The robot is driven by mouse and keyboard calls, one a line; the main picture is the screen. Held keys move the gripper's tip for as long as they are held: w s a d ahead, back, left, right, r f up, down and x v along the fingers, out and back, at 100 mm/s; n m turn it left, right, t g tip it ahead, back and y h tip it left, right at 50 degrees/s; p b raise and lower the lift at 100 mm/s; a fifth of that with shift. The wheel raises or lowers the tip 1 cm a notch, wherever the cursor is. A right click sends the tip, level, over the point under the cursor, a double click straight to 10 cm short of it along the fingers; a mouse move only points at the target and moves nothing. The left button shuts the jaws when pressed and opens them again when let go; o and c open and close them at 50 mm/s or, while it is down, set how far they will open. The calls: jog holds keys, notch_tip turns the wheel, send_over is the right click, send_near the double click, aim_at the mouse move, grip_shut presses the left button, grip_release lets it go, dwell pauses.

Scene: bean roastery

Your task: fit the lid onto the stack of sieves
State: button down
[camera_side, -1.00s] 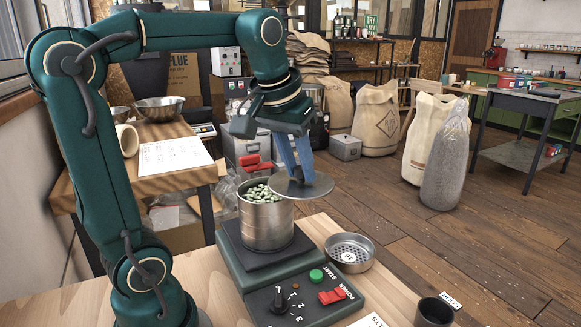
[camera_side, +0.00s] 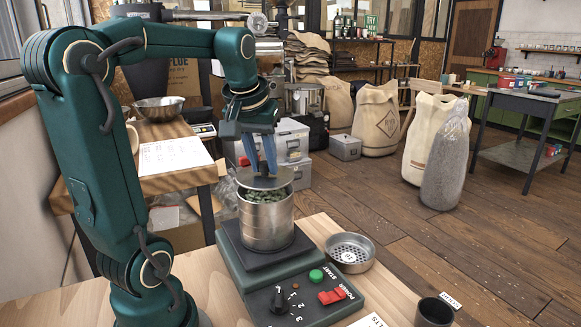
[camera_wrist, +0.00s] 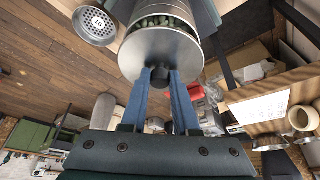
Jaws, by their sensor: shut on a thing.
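The stack of sieves (camera_side: 267,222) is a silver metal cylinder on the dark plate of the green shaker base (camera_side: 262,285). It is open at the top, with green beans inside. My gripper (camera_side: 266,172) is shut on the knob of the flat grey lid (camera_side: 282,182) and holds it just above the stack. The beans show below the lid's near edge, so a gap is left there. In the wrist view, the blue fingers pinch the dark knob (camera_wrist: 160,71), with the lid (camera_wrist: 150,55) beyond it and beans past its edge. Contact at the far rim is hidden.
A round perforated pan (camera_side: 350,252) sits to the right of the base. A dark cup (camera_side: 434,312) stands at the front right. The base has a knob, a green button and red switches in front. A side table (camera_side: 150,190) with a metal bowl stands at the left.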

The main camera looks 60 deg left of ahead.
jog(key=shift+f, duration=0.7)
jog(key=shift+f, duration=0.55)
dwell(0.9)
jog(key=c, duration=0.9)
grip_release()
jog(key=shift+c, duration=0.2)
jog(key=v, duration=1.1)
jog(key=shift+d, duration=0.1)
